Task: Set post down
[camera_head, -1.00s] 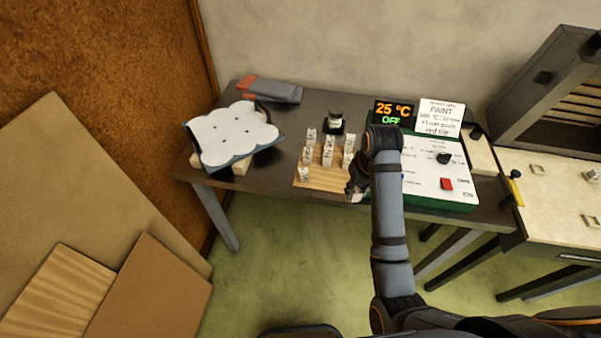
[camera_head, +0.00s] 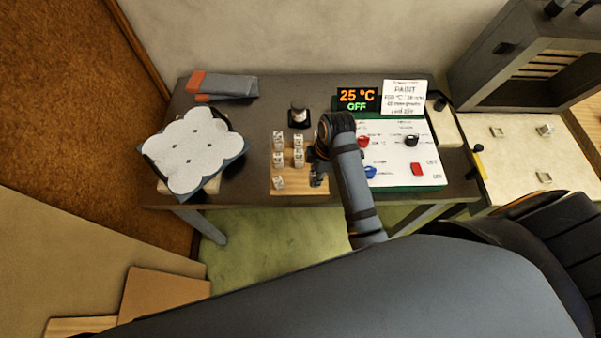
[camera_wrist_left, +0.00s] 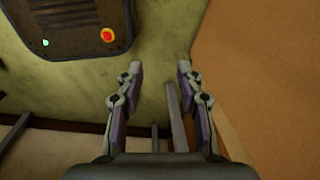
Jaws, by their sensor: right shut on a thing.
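Several small whitish posts (camera_head: 298,157) stand in rows on a wooden board (camera_head: 290,186) on the dark table. My right gripper (camera_head: 317,181) is at the board's right side, pointing down, to the right of the rows. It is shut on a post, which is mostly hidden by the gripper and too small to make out. My left gripper (camera_wrist_left: 160,68) shows only in the left wrist view, open and empty, above the greenish floor.
A control box (camera_head: 405,178) with knobs and a red switch lies right of my right gripper, below a display (camera_head: 358,99) reading 25 °C OFF. A white scalloped panel (camera_head: 190,150) is at left.

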